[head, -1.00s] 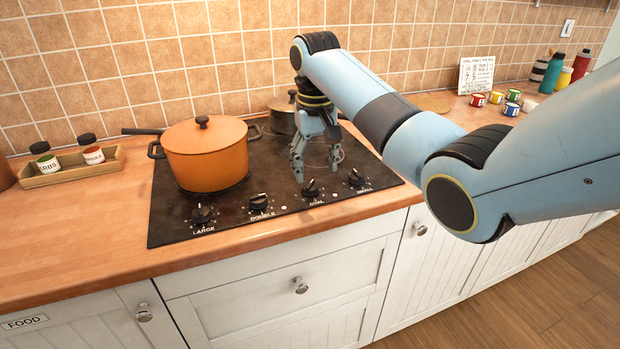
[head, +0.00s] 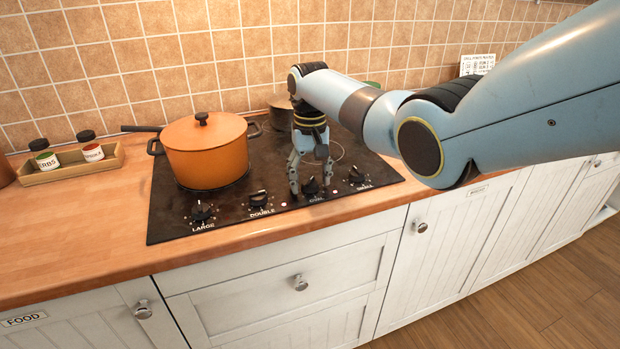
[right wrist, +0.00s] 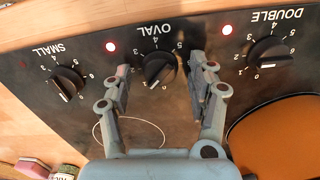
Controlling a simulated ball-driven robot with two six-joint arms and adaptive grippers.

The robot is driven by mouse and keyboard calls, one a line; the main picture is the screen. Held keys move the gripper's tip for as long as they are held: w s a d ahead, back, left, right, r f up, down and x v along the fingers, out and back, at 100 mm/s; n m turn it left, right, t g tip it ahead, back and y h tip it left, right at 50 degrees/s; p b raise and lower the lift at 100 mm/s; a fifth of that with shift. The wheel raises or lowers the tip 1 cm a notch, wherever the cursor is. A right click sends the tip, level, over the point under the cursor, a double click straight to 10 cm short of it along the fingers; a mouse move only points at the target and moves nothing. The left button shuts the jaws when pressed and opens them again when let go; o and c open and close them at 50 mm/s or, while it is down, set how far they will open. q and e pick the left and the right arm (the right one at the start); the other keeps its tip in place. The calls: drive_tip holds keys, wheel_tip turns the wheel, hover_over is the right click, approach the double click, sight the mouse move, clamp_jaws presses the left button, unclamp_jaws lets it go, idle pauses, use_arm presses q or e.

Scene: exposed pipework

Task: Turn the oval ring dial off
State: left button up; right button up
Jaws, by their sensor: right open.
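The oval dial is a black knob on the hob's front strip, third from the left in the head view (head: 311,187). In the right wrist view the knob (right wrist: 158,68) sits under the word OVAL, upside down there, with a pale pointer mark on its lower left side. My right gripper (head: 310,184) is open and points down, its fingers on either side of the knob. In the right wrist view the gripper (right wrist: 160,66) shows gaps between both fingertips and the knob. Part of the dial's scale is hidden. My left gripper is out of view.
The double dial (head: 260,200) and small dial (head: 357,175) flank it closely; the large dial (head: 203,213) is farther left. An orange pot (head: 205,160) and a grey pot (head: 280,115) stand on the hob (head: 165,220).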

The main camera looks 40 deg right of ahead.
drive_tip(key=shift+c, duration=0.2)
drive_tip(key=c, duration=1.1)
drive_tip(key=shift+n, duration=0.3)
drive_tip(key=n+p, duration=0.2)
drive_tip(key=n, duration=0.1)
drive_tip(key=shift+r, duration=0.1)
drive_tip(key=shift+n+p, duration=0.55)
drive_tip(key=shift+n, duration=2.15)
drive_tip(key=shift+w, duration=0.1)
drive_tip(key=o, duration=1.1)
